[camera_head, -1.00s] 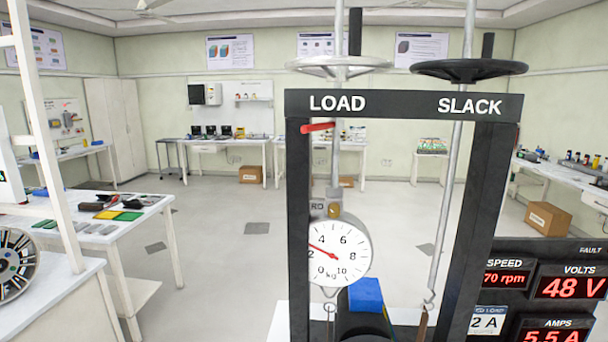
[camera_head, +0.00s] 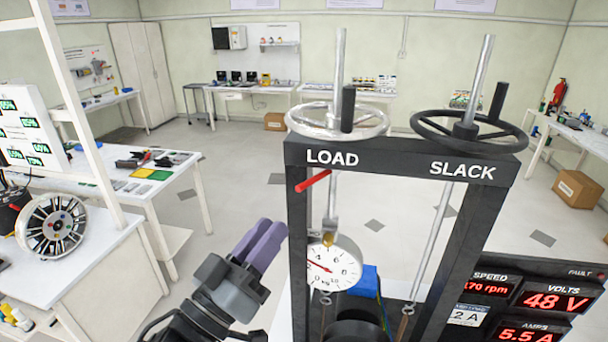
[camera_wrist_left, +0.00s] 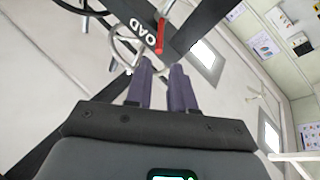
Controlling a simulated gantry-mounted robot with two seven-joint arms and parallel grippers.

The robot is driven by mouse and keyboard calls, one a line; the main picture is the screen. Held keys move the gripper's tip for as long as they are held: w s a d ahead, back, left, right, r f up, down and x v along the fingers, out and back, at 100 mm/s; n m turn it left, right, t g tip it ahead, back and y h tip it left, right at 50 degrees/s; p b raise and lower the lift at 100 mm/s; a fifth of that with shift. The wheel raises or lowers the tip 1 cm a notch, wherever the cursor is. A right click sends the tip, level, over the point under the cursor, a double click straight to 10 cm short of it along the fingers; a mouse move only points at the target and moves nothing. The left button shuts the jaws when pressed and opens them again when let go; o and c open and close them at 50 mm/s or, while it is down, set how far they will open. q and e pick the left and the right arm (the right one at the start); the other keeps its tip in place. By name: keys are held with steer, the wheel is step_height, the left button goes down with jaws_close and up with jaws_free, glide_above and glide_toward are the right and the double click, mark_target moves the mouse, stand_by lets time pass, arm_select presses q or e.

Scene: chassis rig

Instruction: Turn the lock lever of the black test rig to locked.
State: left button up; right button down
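The black test rig (camera_head: 298,240) stands at the centre right in the head view, with the words LOAD and SLACK on its top bar. A red lever (camera_head: 313,181) sticks out below LOAD, pointing down and left towards the camera. The red lever also shows at the top of the left wrist view (camera_wrist_left: 160,36). My left gripper (camera_head: 270,227) is left of the rig's left post, lower than the lever and apart from it. Its two purple fingers (camera_wrist_left: 162,67) are parted by a narrow gap with nothing between them. My right gripper is out of view.
A white handwheel (camera_head: 337,119) and a black handwheel (camera_head: 468,131) sit above the top bar. A round dial (camera_head: 332,264) hangs inside the frame. A panel with red readouts (camera_head: 540,300) stands at the right. A white bench (camera_head: 90,268) is at the left.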

mark_target(304, 183)
arm_select(q)
steer(key=p+x, duration=0.2)
steer(key=x, duration=0.6)
steer(key=shift+w+d+r, duration=0.1)
steer(key=shift+d+r, duration=0.05)
steer(key=shift+r, duration=0.15)
steer(key=shift+p+x, duration=0.45)
steer(key=shift+x, duration=0.55)
steer(key=shift+f, duration=0.15)
jaws_close()
